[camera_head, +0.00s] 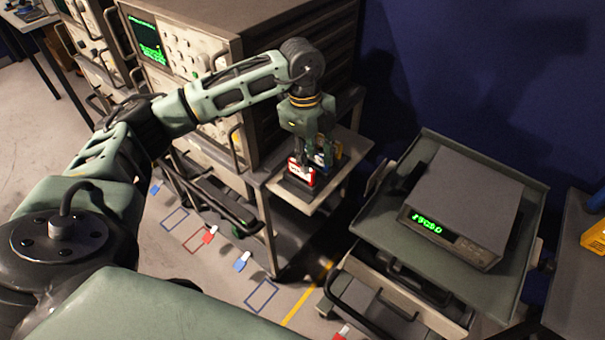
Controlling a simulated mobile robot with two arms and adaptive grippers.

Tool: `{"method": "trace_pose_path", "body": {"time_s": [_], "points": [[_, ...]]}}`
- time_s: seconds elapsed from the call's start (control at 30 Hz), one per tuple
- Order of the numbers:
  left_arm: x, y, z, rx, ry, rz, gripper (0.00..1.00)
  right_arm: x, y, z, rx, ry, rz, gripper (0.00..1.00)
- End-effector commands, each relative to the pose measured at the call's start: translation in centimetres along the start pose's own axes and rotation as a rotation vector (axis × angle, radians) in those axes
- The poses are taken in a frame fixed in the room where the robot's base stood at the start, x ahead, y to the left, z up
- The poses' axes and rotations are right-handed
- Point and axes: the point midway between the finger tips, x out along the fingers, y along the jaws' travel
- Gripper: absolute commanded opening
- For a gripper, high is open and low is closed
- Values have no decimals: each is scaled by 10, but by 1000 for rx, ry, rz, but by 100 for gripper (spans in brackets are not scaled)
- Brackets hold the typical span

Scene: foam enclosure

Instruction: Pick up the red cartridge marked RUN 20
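A red cartridge (301,171) with a white label stands in a dark holder on a small side shelf (345,155). Its marking is too small to read. My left gripper (316,156) points down at the red cartridge, with its fingers right at or just behind it. I cannot tell whether they touch it or how far apart they are. A blue item (323,157) shows partly behind the fingers. My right gripper is not in view.
An instrument rack (200,62) stands left of the shelf. A scale (465,205) with a green display sits on a tray (430,150) to the right. Red and blue tags and outlined rectangles lie on the floor. A yellow object (594,238) is at the right edge.

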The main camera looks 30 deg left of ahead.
Motion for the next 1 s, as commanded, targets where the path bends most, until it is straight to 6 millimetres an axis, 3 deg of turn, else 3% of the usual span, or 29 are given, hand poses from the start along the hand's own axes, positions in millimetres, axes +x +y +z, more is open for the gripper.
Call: {"method": "trace_pose_path", "body": {"time_s": [0.07, 0.17, 0.7, 1.0], "points": [[-8, 4, 21, -51, -64, 21, 32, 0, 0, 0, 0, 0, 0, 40], [-8, 7, 31, -80, -97, 36, 32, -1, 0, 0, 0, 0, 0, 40], [59, 5, 38, -77, -96, 38, 32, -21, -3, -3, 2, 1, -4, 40], [67, 5, 39, -77, -96, 35, 32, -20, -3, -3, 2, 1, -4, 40]]}}
